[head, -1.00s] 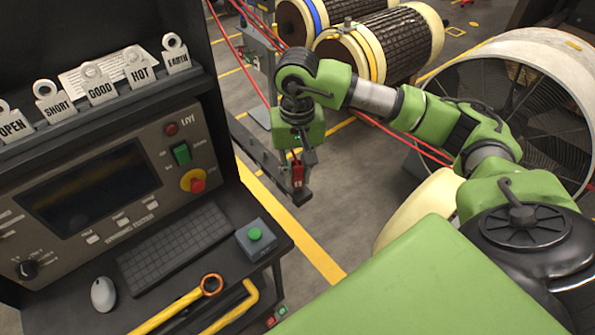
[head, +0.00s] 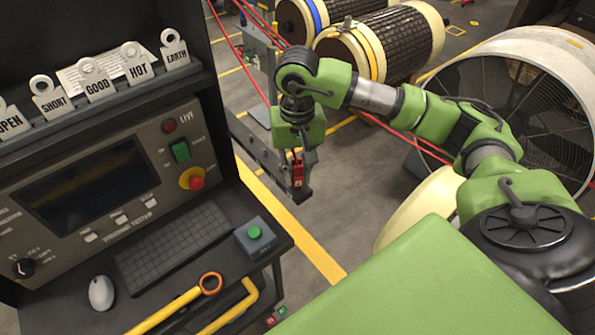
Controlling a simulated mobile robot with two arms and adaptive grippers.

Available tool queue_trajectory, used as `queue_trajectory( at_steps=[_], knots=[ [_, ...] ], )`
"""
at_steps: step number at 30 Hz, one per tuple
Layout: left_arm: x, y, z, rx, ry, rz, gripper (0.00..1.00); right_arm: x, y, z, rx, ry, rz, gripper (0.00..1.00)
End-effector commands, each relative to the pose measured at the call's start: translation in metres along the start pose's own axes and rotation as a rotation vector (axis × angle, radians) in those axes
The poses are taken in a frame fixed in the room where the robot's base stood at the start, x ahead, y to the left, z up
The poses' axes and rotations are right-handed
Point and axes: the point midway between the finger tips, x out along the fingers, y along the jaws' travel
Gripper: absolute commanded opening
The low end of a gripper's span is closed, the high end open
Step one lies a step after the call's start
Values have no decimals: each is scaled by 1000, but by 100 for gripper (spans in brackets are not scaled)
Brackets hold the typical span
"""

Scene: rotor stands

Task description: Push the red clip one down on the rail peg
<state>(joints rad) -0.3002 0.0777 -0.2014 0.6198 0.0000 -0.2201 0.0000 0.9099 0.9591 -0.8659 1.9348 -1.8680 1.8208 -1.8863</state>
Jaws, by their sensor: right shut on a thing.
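The red clip (head: 298,172) is near the middle of the head view, at the near end of the dark rail (head: 262,152). My right gripper (head: 299,160) points down from the green arm and is shut on the red clip. The clip looks upright at the rail's end. The peg is hidden behind the clip and the fingers, so I cannot tell how far down the clip sits. My left gripper is not in view.
A tester console with a screen (head: 88,187), keyboard (head: 173,247) and green button box (head: 255,236) stands left of the rail. A large fan (head: 530,90) stands at the right. Wound rotors (head: 385,45) lie behind. Red cables run past the arm.

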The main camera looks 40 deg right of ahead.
Motion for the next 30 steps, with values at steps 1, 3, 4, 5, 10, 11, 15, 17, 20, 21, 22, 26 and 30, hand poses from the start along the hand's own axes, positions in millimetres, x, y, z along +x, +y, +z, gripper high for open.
queue_trajectory(
  at_steps=[1,3,4,5,10,11,15,17,20,21,22,26,30],
  knots=[
    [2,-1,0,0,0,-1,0,1,0,0,0,1,0,0],
    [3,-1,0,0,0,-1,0,2,0,0,0,1,0,0],
    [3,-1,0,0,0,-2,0,2,0,0,0,1,0,0],
    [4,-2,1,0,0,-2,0,3,0,0,0,1,0,0],
    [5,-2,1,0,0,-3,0,3,0,0,0,1,0,26],
    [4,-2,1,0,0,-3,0,3,0,0,0,0,0,34],
    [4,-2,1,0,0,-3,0,3,0,0,0,0,0,38],
    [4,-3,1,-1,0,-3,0,3,0,0,0,0,0,38],
    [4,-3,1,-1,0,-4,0,4,0,0,0,0,0,38],
    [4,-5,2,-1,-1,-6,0,3,0,0,0,0,0,38],
    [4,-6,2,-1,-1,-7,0,3,0,0,0,0,0,38],
    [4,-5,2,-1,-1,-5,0,-8,0,-1,0,3,-1,38],
    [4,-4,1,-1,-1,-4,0,-35,-1,-2,-1,5,-4,38]
  ],
)
